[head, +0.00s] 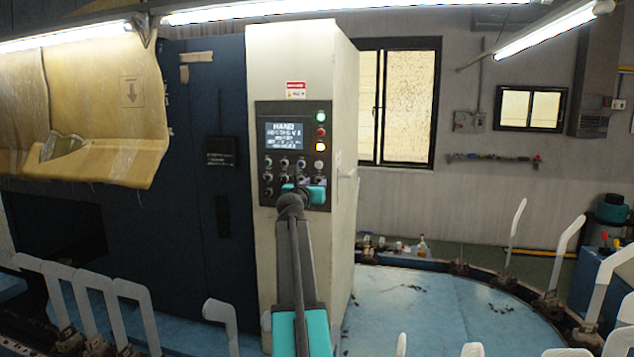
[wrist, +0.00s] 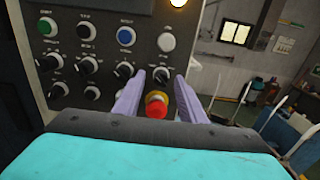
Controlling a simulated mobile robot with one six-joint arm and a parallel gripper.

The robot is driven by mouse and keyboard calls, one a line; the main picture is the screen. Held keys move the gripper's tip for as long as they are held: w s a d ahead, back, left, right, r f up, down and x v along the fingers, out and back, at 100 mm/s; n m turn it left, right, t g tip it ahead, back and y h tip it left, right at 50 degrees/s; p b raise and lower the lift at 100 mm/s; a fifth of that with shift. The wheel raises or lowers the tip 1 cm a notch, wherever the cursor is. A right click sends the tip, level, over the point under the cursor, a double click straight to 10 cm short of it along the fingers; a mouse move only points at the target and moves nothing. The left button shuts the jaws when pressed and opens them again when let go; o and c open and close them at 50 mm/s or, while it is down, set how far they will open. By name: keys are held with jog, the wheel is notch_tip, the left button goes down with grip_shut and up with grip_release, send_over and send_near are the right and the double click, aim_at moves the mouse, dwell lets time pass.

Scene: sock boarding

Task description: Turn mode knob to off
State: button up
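The control panel (head: 293,155) is on the front of a cream cabinet, with a screen reading "HAND" at its top. In the wrist view, rows of black rotary knobs show below coloured buttons; their labels are too small to read, so I cannot tell which is the mode knob. My gripper (wrist: 160,78) is open, its two lilac fingers pointing at the panel. A black knob (wrist: 161,74) shows between the fingertips; I cannot tell whether they touch it. Another knob (wrist: 124,70) is just left of the left finger. In the head view, my gripper (head: 302,183) covers the panel's lower right.
A red emergency button (wrist: 157,106) on a yellow ring shows between the fingers, below the knob. White sock boards (head: 220,318) stand around the blue round table (head: 430,310). A tan cover (head: 80,110) hangs at left.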

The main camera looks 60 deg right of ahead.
jog(key=shift+w+d, duration=0.1)
jog(key=shift+d, duration=0.3)
jog(key=shift+c, duration=0.3)
grip_shut()
jog(key=shift+w+d+r, duration=0.1)
